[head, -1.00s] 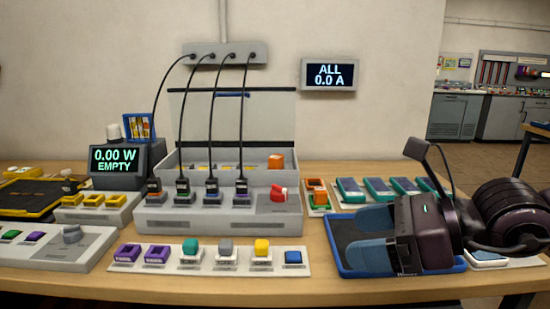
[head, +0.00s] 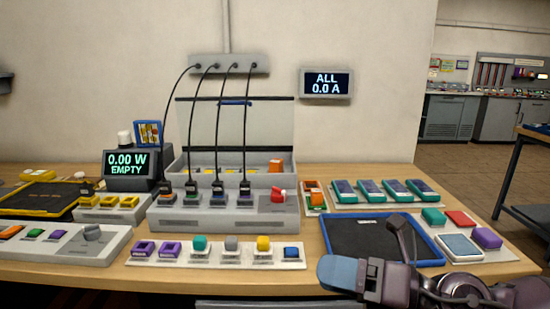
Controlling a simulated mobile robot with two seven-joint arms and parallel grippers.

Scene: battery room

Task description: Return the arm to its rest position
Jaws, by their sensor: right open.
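My right gripper (head: 340,274) is at the bottom right of the head view, in front of the table's front edge and just below the blue-rimmed dark tray (head: 372,240). It is open, with blue finger pads pointing left, and I see nothing held in it. My right arm comes in from the bottom right corner and covers a little of the tray's front edge. My left gripper is not in view.
The wooden table (head: 300,284) holds a grey charger (head: 225,218) with several cables, a display reading EMPTY (head: 127,164), and a strip of coloured blocks (head: 216,256). Teal-edged packs (head: 385,191) lie behind the tray. Coloured blocks stand on a pale board (head: 489,253) at right.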

